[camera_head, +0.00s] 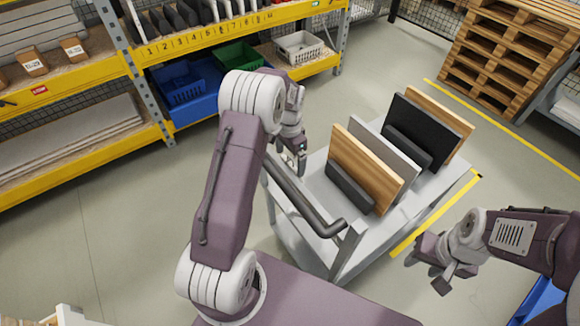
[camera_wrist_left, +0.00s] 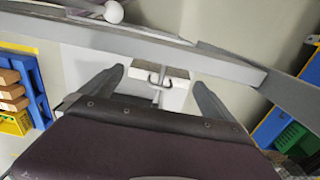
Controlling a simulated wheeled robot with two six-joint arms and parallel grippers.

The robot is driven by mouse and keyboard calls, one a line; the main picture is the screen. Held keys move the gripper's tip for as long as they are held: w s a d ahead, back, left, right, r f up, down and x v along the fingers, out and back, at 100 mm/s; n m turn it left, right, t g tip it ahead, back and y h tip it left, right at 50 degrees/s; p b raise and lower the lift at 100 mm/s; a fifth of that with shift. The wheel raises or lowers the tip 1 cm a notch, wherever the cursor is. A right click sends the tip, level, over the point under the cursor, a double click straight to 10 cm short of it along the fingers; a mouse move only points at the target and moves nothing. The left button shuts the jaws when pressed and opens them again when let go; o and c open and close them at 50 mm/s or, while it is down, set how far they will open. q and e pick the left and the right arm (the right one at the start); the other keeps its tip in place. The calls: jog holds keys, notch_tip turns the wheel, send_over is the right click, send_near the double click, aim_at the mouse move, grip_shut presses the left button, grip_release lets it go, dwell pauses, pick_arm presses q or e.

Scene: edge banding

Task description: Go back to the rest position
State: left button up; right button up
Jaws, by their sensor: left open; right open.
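My left gripper (camera_head: 299,158) hangs beside the left edge of the grey cart (camera_head: 313,168), past the near handle. In the left wrist view its two dark fingers (camera_wrist_left: 158,88) stand apart with no held object visible between them. A grey bar crosses behind the fingers there. My right gripper (camera_head: 432,272) is at the right, over the floor and apart from the cart. It is open and appears empty. Its fingertips are small in the head view.
The cart carries upright wood (camera_head: 363,170), grey (camera_head: 384,155) and black (camera_head: 424,130) panels in dark holders. Its dark handle (camera_head: 305,200) faces me. Shelves with bins (camera_head: 237,56) stand at the back left, pallets (camera_head: 512,50) at the back right. The left floor is clear.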

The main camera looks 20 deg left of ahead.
pick_arm(q)
notch_tip(320, 180, up, 2)
jog(key=shift+r, duration=0.1)
